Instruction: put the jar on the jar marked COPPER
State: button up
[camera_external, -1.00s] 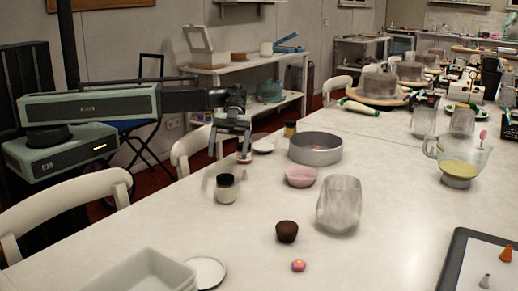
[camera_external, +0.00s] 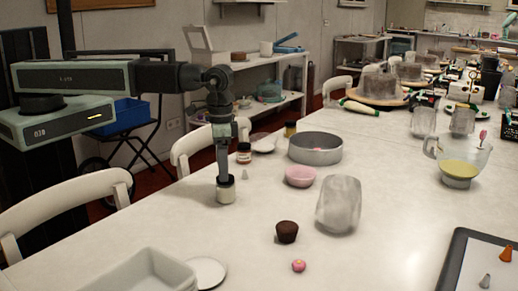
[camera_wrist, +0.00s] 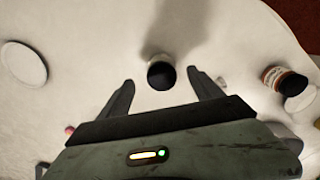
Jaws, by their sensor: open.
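A jar with a black lid and pale contents (camera_external: 226,192) stands upright on the white table; in the wrist view its dark lid (camera_wrist: 161,75) shows between my fingers. My gripper (camera_external: 225,181) points straight down over this jar. It is open, with one finger on each side of the lid in the wrist view; there are gaps at both sides. A second jar with a dark lid and a reddish-brown and white label (camera_external: 244,153) stands farther back. It shows at the right in the wrist view (camera_wrist: 280,80). Its label is too small to read.
A small grey cone (camera_external: 244,173) stands between the two jars. A pink bowl (camera_external: 300,176), a grey cake tin (camera_external: 315,149) and a clear upturned vessel (camera_external: 339,205) stand to the right. Another jar (camera_external: 290,129) is farther back. A white disc (camera_external: 207,273) lies in front.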

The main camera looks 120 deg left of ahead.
aim_at(226, 187)
jog(key=f+b, duration=0.6)
jog(key=f, duration=0.1)
jog(key=shift+w+a, duration=0.2)
jog(key=shift+a, duration=0.1)
jog(key=shift+r, duration=0.15)
grip_shut()
notch_tip(226, 187, up, 10)
jog(key=p, duration=1)
jog(key=shift+r+p, duration=0.15)
jog(key=shift+p, duration=0.15)
